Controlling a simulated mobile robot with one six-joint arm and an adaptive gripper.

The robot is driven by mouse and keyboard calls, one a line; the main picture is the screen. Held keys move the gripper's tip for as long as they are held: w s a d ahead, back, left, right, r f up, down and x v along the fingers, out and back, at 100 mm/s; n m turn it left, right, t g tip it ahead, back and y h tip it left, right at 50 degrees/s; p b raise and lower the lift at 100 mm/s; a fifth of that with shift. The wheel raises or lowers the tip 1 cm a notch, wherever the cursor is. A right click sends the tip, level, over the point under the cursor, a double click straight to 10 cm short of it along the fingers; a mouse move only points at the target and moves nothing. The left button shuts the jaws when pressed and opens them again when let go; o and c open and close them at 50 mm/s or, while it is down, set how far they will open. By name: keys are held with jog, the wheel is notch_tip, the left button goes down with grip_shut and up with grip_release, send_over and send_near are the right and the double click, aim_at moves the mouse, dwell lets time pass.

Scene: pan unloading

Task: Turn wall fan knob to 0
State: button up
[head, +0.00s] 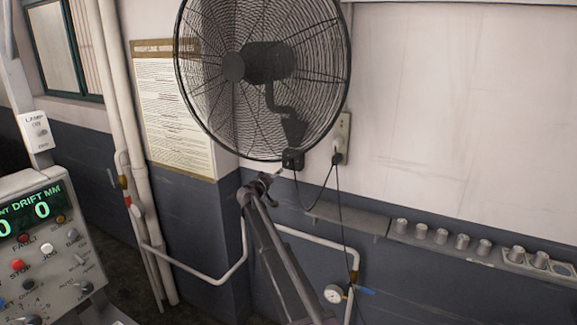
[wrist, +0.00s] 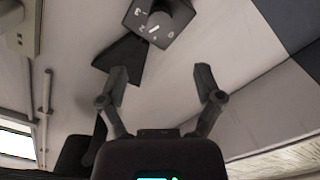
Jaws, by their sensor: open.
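The black wall fan (head: 262,75) hangs on the wall with a small dark control box (head: 292,160) at its lower end. In the wrist view, the box face (wrist: 133,14) carries white numerals, and a round grey knob (wrist: 165,22) is at the top of the picture. A white mark shows on the knob, but I cannot tell surely which numeral it points to. My gripper (wrist: 160,72) is open and empty, with its fingers apart and short of the knob. In the head view, my gripper (head: 265,182) is just below and left of the box.
A black cord loops from the box to a wall socket (head: 341,135) at its right. A ledge with several metal cylinders (head: 440,237) runs along the wall at right. White pipes (head: 195,275) and a gauge (head: 334,294) are below. A control panel (head: 50,240) stands at left.

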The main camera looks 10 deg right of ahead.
aim_at(287, 165)
jog(key=x, duration=1.1)
jog(key=shift+w+d, duration=0.1)
jog(key=shift+w, duration=0.05)
jog(key=shift+c, duration=0.2)
jog(key=c, duration=1.1)
